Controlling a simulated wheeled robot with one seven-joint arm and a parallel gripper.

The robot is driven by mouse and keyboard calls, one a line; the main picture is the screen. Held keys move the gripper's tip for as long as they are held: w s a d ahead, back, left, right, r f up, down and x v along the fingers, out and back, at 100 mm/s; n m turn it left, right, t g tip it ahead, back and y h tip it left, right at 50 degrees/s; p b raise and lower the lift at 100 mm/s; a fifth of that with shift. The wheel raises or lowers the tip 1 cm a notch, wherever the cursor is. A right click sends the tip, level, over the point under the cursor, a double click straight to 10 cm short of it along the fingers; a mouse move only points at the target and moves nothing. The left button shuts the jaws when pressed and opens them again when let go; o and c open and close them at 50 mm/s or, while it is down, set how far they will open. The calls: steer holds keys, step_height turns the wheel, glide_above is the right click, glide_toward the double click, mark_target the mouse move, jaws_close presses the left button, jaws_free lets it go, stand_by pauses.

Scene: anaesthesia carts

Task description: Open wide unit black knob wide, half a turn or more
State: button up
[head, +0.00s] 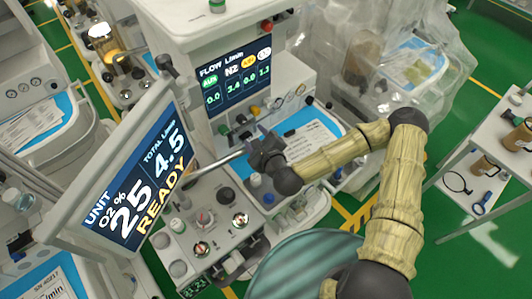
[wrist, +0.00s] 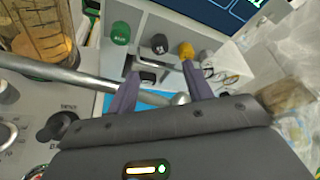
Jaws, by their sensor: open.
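The wide unit (head: 232,45) stands in front of me with a lit flow screen (head: 233,78). Below the screen is a row of knobs. The black knob (wrist: 159,43) sits between a green knob (wrist: 121,32) and a yellow knob (wrist: 186,50); it is small in the head view (head: 241,119). My gripper (wrist: 159,74) is open and empty. Its two purple fingers point toward the row. The black knob shows beyond and between the fingertips, apart from both. In the head view my gripper (head: 258,136) is just below the knob row.
A metal rod (wrist: 85,78) crosses close to my fingers and also shows in the head view (head: 212,163). A tilted monitor (head: 125,190) reading READY stands at left. A blue worktop with papers (head: 313,138) lies right of the knobs. Plastic-wrapped equipment (head: 385,55) stands at back right.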

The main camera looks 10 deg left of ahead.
steer(key=p+v, duration=0.7)
steer(key=shift+s, duration=0.2)
steer(key=shift+d, duration=0.1)
